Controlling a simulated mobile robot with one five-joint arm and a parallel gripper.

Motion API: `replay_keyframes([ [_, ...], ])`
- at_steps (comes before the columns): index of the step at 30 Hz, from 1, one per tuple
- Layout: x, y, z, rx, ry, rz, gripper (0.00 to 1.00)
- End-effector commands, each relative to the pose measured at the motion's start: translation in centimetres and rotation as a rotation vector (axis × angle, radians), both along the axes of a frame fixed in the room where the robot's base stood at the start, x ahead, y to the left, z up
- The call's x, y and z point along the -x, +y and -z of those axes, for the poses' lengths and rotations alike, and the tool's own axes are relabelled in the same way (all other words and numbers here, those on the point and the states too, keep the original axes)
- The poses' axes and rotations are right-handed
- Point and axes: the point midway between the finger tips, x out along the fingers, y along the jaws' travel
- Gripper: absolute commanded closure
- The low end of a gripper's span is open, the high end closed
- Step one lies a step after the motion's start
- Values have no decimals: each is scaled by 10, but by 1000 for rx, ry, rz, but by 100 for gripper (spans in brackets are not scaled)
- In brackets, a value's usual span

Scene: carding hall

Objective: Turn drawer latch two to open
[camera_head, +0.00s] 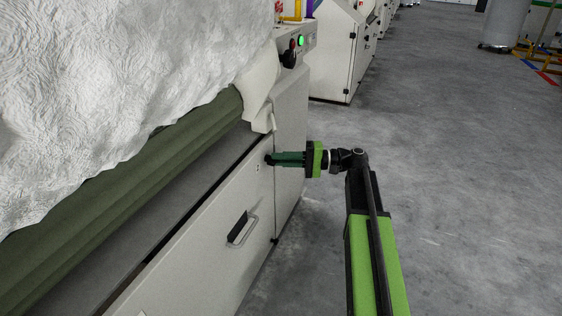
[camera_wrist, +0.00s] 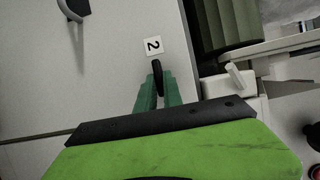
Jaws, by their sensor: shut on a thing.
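Drawer latch two is a small black knob (camera_wrist: 157,72) on a pale drawer front (camera_head: 215,245), beside a white label reading 2 (camera_wrist: 153,45) in the wrist view. My gripper (camera_head: 272,159) reaches in from the right at the drawer's upper right corner. Its green fingers (camera_wrist: 156,90) are shut on the black latch, one on each side of it. In the head view the fingers mostly hide the latch. The drawer front looks flush with the machine.
A black and metal drawer handle (camera_head: 242,228) sits below the latch. A green roller (camera_head: 110,195) and white fibre (camera_head: 110,80) lie above the drawer. Red and green buttons (camera_head: 300,41) and a black knob are on the panel behind. Grey floor (camera_head: 450,190) is clear to the right.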

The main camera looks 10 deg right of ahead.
Motion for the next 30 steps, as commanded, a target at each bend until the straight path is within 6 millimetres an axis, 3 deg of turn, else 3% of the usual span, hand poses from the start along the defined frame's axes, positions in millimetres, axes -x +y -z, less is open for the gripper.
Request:
replay_keyframes([
  [9,2,1,1,2,4,-7,100],
  [10,2,1,1,2,4,-7,86],
  [15,1,1,1,1,2,-4,67],
  [25,0,-3,0,0,1,-2,67],
  [30,1,-27,0,0,1,-9,67],
])
